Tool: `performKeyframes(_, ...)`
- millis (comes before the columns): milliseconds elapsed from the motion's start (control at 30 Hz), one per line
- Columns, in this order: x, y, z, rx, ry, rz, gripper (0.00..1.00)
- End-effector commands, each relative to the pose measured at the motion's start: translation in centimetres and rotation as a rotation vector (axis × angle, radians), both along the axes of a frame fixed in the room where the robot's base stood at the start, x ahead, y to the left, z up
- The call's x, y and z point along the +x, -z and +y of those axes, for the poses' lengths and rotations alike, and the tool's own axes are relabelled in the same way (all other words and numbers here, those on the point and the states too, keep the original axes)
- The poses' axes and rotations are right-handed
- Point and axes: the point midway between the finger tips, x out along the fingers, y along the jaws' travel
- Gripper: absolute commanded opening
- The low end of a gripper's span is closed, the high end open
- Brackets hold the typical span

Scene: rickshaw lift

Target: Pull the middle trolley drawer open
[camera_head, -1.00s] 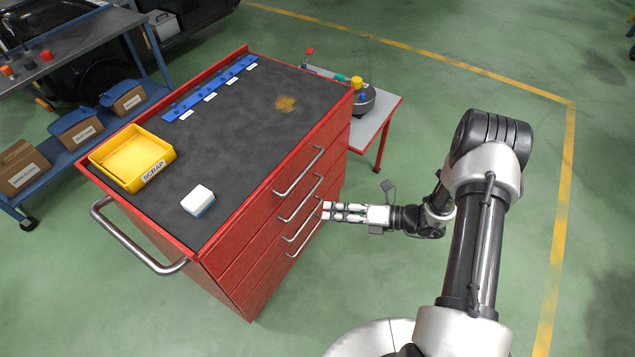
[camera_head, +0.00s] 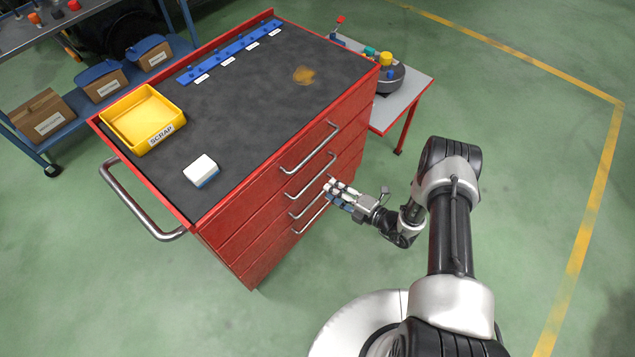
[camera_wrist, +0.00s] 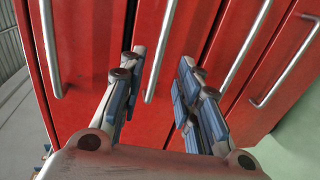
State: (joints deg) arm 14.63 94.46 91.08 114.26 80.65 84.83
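The red trolley (camera_head: 236,226) has a column of drawers with silver bar handles, all of them flush and shut. My gripper (camera_head: 334,187) is at the drawer front, close to the lower handles (camera_head: 310,199). In the wrist view my gripper (camera_wrist: 158,62) is open, its two fingers apart. One handle (camera_wrist: 155,75) runs between the fingers. Another handle (camera_wrist: 250,40) lies to the right of them, and one (camera_wrist: 49,45) to the left. I cannot tell whether the fingers touch the handle, and the head view does not clearly show which drawer it belongs to.
The trolley top holds a yellow scrap bin (camera_head: 142,118), a white block (camera_head: 201,170) and a blue rail (camera_head: 232,52). A side table (camera_head: 407,98) with coloured parts stands behind. The green floor (camera_head: 510,130) to the right is clear.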

Motion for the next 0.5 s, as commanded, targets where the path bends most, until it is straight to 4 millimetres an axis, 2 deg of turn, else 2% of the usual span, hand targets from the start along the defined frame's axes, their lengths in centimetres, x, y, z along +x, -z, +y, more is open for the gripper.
performKeyframes(33,0.7,0.4,1.1,-0.001,-0.007,-0.003,0.31)
performKeyframes(233,3.0,1.1,4.0,-0.001,-0.004,-0.002,0.31)
performKeyframes(500,4.6,1.5,5.8,0.0,0.0,-0.001,0.31)
